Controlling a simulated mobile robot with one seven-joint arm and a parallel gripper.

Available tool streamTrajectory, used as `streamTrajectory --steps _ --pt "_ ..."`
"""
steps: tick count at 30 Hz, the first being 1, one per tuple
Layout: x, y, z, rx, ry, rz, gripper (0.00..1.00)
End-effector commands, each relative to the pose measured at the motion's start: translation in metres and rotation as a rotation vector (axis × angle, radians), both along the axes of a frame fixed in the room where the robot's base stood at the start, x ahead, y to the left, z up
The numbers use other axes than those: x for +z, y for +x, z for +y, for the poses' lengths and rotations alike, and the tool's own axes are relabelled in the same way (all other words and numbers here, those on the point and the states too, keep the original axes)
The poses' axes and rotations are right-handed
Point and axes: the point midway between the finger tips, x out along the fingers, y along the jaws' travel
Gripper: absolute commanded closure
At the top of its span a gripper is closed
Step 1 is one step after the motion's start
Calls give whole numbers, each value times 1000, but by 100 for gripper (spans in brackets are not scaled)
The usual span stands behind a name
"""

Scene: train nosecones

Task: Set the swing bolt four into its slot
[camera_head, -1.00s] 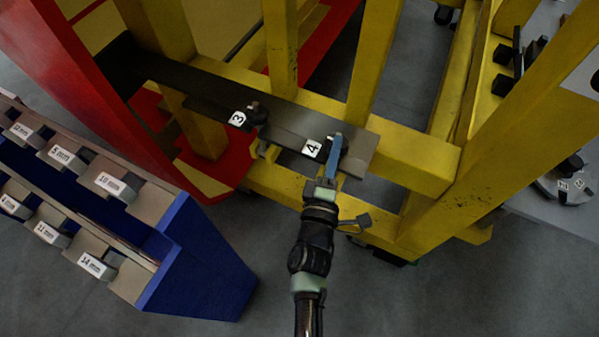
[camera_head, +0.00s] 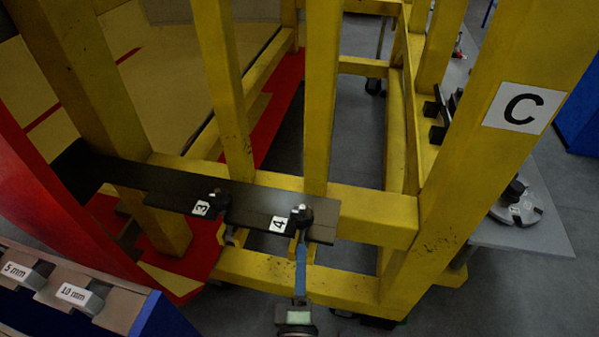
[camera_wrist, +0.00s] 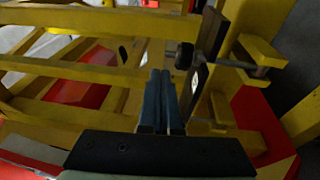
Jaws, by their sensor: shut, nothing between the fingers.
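Swing bolt four has a round black knob (camera_head: 302,213) next to the white "4" label, at the front edge of a dark plate (camera_head: 255,205). In the wrist view its knob (camera_wrist: 185,55) is on one side of the plate (camera_wrist: 208,65) and its shank (camera_wrist: 242,65) runs across the plate's edge to the other side. The shank appears to lie in the edge slot, but how deep is unclear. My gripper (camera_head: 301,246) has blue fingers just in front of and below the knob. In the wrist view the fingers (camera_wrist: 160,78) are together, empty, and apart from the knob.
Swing bolt three (camera_head: 218,198) is on the same plate to the left. Yellow frame posts (camera_head: 322,100) and a yellow beam (camera_head: 375,210) stand close behind. A blue-sided rack (camera_head: 160,318) is at lower left. A grey table (camera_head: 515,235) is at right.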

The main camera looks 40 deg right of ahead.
Motion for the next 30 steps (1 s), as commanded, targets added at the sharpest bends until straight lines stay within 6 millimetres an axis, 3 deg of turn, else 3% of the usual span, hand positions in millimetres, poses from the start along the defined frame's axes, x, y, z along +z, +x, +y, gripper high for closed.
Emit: streamTrajectory --steps 3,10,30 --pt "-3 -16 15 1 3 0 100" --pt "-1 -33 30 0 2 -1 100" --pt "0 -37 33 1 2 1 100"
